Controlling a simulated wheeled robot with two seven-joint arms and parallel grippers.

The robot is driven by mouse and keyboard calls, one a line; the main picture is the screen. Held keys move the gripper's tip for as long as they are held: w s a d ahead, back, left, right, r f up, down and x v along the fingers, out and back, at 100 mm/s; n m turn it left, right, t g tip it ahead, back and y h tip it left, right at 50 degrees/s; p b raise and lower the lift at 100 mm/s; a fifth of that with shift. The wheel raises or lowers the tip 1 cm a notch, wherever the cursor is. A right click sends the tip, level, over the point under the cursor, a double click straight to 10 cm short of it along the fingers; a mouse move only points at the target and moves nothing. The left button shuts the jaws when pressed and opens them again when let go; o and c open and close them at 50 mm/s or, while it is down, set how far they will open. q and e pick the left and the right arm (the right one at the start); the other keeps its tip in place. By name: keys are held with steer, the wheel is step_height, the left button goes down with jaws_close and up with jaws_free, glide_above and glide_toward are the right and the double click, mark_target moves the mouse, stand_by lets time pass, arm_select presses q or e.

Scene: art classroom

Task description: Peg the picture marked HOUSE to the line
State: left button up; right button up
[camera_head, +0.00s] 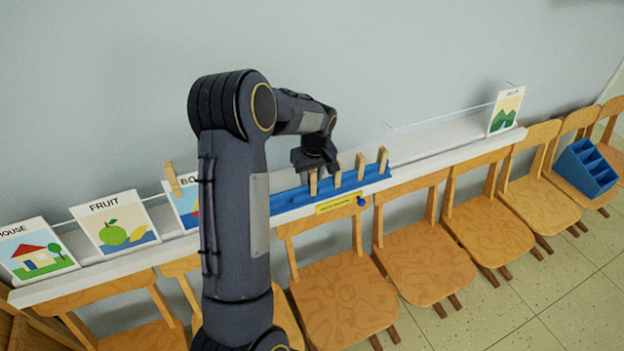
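The picture marked HOUSE (38,252) stands at the far left of the white shelf, its left edge near the frame border. The thin line (440,117) runs along the wall above the shelf; my arm hides part of it. Wooden pegs stand upright in a blue holder (290,198) mid-shelf, including a left peg (313,184), a middle peg (360,166) and a right peg (383,158). My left gripper (318,166) points down at the left peg; I cannot tell whether its fingers are around it or open. My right gripper is not in view.
The FRUIT picture (115,224) is beside HOUSE. A mountain picture (507,111) is at the right. Wooden chairs (345,295) and a blue caddy (588,168) stand in front.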

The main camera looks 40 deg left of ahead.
arm_select(q)
steer(key=c, duration=0.7)
steer(key=shift+r, duration=0.15)
steer(key=shift+r+p, duration=2)
steer(key=shift+r, duration=1)
steer(key=shift+s+d+r+b, duration=0.15)
steer(key=shift+s+d, duration=0.25)
steer(key=shift+d, duration=0.35)
steer(key=shift+s+d+r+b, duration=0.2)
steer(key=shift+s+d, duration=0.2)
steer(key=shift+d, duration=0.35)
steer(key=shift+s+d+r+b, duration=0.15)
steer(key=shift+s+d, duration=0.25)
steer(key=shift+d, duration=0.35)
